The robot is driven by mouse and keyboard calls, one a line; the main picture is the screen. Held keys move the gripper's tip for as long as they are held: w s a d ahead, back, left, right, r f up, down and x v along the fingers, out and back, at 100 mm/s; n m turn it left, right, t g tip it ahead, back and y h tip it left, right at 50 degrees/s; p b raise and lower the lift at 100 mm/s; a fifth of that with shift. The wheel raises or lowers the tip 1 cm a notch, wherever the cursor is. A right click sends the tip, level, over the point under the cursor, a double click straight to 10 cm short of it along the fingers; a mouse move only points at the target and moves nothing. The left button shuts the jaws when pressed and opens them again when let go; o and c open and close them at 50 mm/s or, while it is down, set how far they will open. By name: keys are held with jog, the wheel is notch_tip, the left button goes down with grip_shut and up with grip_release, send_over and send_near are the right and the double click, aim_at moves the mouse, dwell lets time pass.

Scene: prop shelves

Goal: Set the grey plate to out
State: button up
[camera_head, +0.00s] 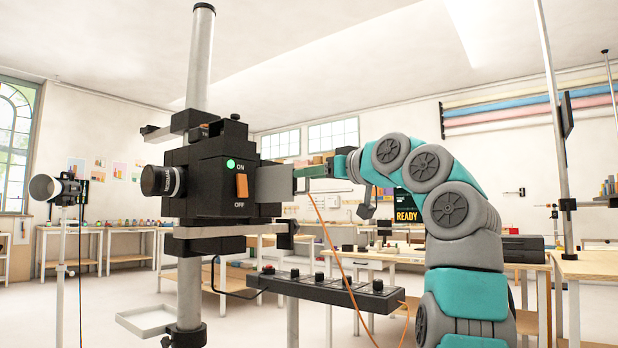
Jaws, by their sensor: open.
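The grey plate (274,186) is a flat, upright sheet at the right side of a black box-shaped device (212,180) on a metal post. Part of the plate shows outside the box; whether more of it is inside is hidden. My gripper (304,172) reaches in from the right, level with the plate, with its tip close to the plate's right edge. It is open. I cannot tell from this view whether it touches the plate or has the edge between its fingers.
The box carries a lit green lamp (230,164), an orange ON/OFF switch (242,186) and a lens (160,181). An orange cable hangs below my gripper. A black control strip (330,289) with knobs lies below. A screen (407,206) reading READY stands behind my arm.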

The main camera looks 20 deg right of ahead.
jog(key=b+v, duration=0.1)
jog(key=v, duration=0.5)
jog(key=shift+s+d, duration=0.2)
jog(key=shift+w+f, duration=0.1)
